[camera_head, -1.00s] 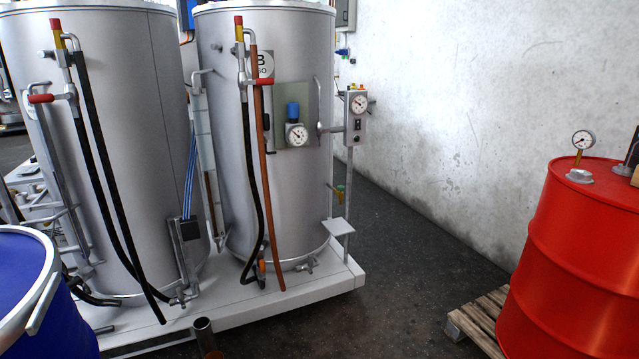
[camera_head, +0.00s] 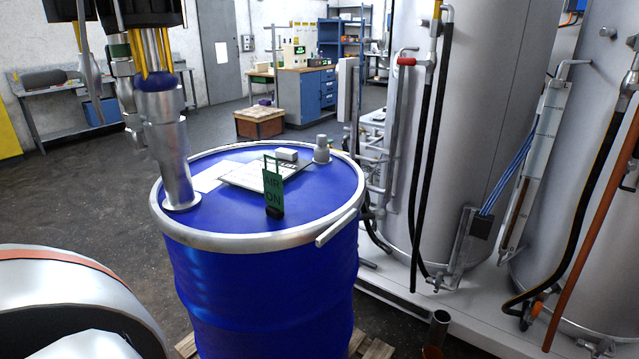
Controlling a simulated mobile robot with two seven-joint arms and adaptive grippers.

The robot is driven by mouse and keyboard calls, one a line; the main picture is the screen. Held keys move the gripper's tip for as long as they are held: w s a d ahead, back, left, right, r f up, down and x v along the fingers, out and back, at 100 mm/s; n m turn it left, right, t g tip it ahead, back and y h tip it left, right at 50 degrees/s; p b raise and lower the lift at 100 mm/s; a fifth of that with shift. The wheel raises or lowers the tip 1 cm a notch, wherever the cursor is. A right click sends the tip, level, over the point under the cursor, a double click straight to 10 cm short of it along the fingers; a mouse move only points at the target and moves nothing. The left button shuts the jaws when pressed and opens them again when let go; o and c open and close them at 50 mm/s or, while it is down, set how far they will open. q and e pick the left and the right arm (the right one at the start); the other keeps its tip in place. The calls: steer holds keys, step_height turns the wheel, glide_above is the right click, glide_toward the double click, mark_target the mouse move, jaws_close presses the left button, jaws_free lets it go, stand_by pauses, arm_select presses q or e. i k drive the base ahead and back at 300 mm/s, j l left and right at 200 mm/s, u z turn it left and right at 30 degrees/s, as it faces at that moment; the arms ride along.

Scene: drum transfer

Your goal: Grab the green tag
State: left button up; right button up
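The green tag (camera_head: 273,187) stands upright on the lid of the blue drum (camera_head: 262,272), near its front right side. It reads "AIR ON", has an open loop at its top and a small black foot below. Nothing touches it from above. Neither of my grippers shows in the picture, so I cannot see whether they are open or shut.
A metal pump tube (camera_head: 170,160) with yellow lines rises from the lid's left side. A clipboard (camera_head: 250,172) and a grey fitting (camera_head: 321,150) lie behind the tag. A large tank (camera_head: 480,130) with black hoses stands to the right.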

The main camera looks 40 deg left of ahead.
mark_target(273, 181)
steer(key=i+l+u, duration=0.1)
steer(key=u, duration=0.3)
steer(key=i+l+u, duration=0.1)
steer(key=u, duration=0.35)
steer(key=l+u, duration=0.4)
steer(key=j, duration=0.1)
